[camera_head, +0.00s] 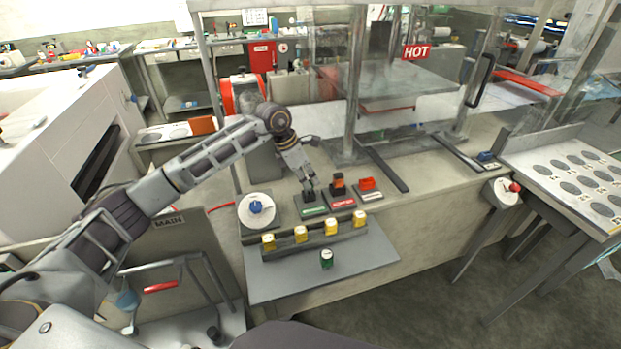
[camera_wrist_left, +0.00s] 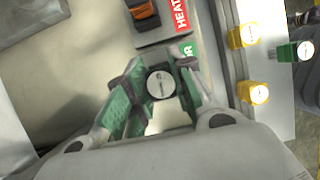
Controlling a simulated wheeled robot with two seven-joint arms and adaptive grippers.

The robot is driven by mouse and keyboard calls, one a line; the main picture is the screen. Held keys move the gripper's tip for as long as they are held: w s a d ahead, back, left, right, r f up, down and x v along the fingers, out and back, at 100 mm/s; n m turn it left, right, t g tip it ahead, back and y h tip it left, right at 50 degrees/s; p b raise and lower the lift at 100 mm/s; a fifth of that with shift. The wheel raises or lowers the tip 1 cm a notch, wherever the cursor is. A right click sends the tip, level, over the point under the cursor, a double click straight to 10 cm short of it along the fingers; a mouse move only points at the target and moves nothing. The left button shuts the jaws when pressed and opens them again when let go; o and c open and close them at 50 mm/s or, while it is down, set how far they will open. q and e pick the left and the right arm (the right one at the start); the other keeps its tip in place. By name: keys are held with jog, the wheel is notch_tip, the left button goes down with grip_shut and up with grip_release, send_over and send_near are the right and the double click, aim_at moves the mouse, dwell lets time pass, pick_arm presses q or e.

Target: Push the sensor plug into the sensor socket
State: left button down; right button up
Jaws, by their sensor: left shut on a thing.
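My left gripper (camera_head: 310,197) reaches down at the green-labelled station on the bench. Its label (camera_head: 314,211) is too small to read fully; the left wrist view shows only the end of it, "OR" (camera_wrist_left: 188,50). In that view my left gripper (camera_wrist_left: 158,95) is shut around a round, pale-topped piece, which I take to be the sensor plug (camera_wrist_left: 160,84). The sensor socket is hidden under the gripper, so I cannot tell how deep the plug sits. My right gripper is not in view.
Several yellow pieces (camera_head: 331,226) line a rail in front. A blue-knobbed dial (camera_head: 256,207) is left.

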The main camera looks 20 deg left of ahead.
pick_arm(q)
jog(key=shift+w+a+r, duration=0.2)
jog(key=shift+a+r, duration=0.4)
dwell(0.5)
jog(key=shift+f, duration=0.5)
jog(key=shift+d+f+b, duration=0.15)
jog(key=shift+f+b, duration=0.2)
jog(key=shift+b, duration=0.1)
jog(key=shift+r, duration=0.4)
dwell(0.5)
